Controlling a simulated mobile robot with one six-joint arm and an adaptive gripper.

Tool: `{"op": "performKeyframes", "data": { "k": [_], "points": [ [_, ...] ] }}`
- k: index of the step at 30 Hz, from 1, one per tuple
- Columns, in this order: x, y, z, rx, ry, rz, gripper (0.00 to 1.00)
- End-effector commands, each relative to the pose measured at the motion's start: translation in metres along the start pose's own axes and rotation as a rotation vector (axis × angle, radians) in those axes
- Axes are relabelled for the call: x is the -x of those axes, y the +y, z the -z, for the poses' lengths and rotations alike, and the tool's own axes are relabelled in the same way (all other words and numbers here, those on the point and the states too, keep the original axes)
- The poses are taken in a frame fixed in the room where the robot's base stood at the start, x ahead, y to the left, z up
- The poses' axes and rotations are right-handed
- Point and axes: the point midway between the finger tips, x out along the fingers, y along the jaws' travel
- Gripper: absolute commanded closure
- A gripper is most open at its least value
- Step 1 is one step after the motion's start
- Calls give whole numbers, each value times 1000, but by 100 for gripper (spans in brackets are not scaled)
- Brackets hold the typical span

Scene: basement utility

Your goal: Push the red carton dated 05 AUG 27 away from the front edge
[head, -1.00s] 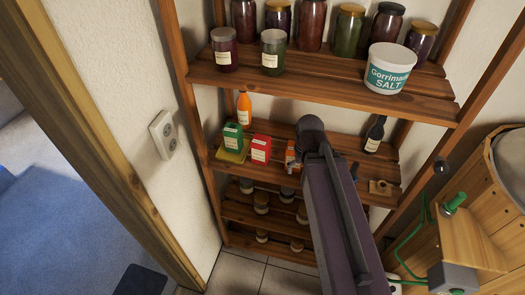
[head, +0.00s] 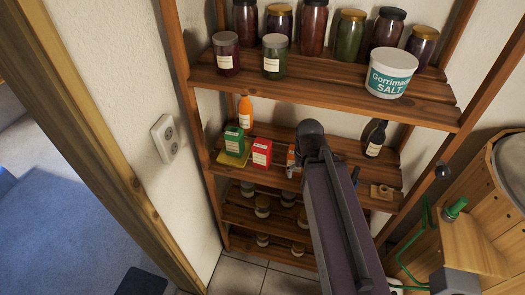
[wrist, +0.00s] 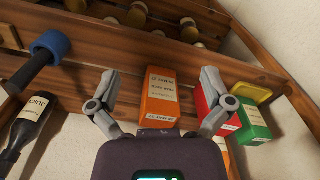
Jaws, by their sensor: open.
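The red carton (head: 262,153) stands on the middle shelf near its front edge, between a green carton (head: 235,140) and an orange carton (head: 291,158). Its date is too small to read. In the wrist view the red carton (wrist: 201,108) is partly hidden by my right-hand finger. My gripper (wrist: 158,78) is open and empty, its fingers spread on either side of the orange carton (wrist: 160,97) as seen from the wrist. I cannot tell whether a finger touches the red carton. In the head view my arm hides most of the gripper.
A yellow item (head: 231,159) lies by the green carton. An orange bottle (head: 246,111) stands behind. A dark bottle (head: 375,139) and small wooden piece (head: 381,192) are on the shelf's right. The upper shelf (head: 310,88) with jars and salt tub (head: 391,72) overhangs.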

Motion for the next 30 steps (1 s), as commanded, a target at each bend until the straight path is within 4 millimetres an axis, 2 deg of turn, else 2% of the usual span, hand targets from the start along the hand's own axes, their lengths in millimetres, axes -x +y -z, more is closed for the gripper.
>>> {"op": "performKeyframes", "data": {
  "k": [8, 17, 30],
  "points": [
    [0, -7, 19, 89, 0, 0, 0],
    [1, -29, 65, 343, 0, 0, 0],
    [3, -73, 135, 762, 0, 0, 0]
  ]
}}
